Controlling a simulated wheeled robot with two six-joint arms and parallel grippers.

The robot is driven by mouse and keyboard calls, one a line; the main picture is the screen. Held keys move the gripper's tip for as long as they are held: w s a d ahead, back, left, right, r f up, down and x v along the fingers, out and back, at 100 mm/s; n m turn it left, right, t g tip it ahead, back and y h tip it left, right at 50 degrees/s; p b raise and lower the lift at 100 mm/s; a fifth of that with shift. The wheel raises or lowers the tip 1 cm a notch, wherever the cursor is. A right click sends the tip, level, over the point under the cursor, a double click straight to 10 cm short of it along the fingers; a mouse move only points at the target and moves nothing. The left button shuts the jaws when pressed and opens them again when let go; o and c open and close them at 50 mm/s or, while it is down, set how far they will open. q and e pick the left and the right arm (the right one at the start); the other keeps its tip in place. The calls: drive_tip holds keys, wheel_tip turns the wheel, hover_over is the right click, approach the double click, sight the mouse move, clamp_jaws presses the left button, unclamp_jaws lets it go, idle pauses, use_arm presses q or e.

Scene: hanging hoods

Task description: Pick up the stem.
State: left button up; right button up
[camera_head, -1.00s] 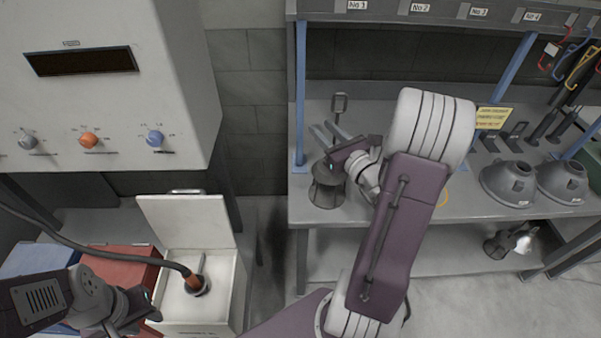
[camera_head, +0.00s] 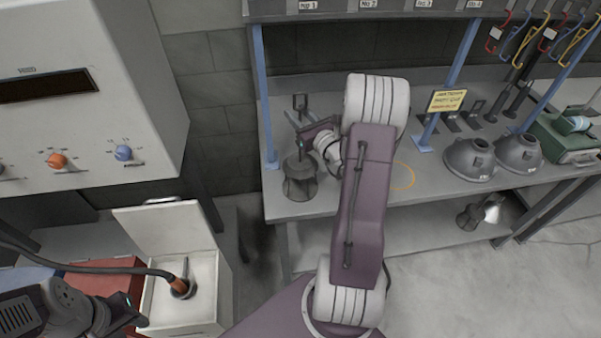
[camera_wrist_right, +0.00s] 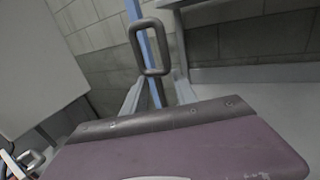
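The stem (camera_head: 300,102) is a dark upright rod with a squared loop on top. It stands at the bench's left end, by a dark flared stand (camera_head: 300,180); whether it sits in it is hard to see. My right gripper (camera_head: 298,120) reaches toward it from the right, near bench height. In the right wrist view the stem's loop (camera_wrist_right: 150,45) rises beyond the gripper, with its shaft between the two fingers (camera_wrist_right: 157,92) and a gap on each side.
A grey bench (camera_head: 340,200) holds hoods (camera_head: 470,160) at right, a yellow sign (camera_head: 446,101) and a green case (camera_head: 565,140). A blue post (camera_head: 264,100) stands just left of the stem. An open white box (camera_head: 205,305) with a cable is at lower left.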

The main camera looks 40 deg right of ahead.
drive_tip(key=shift+w+d+f, duration=0.1)
drive_tip(key=shift+w+d, duration=0.05)
drive_tip(key=shift+w, duration=0.95)
drive_tip(key=shift+s, duration=0.15)
drive_tip(key=c, duration=0.4)
clamp_jaws()
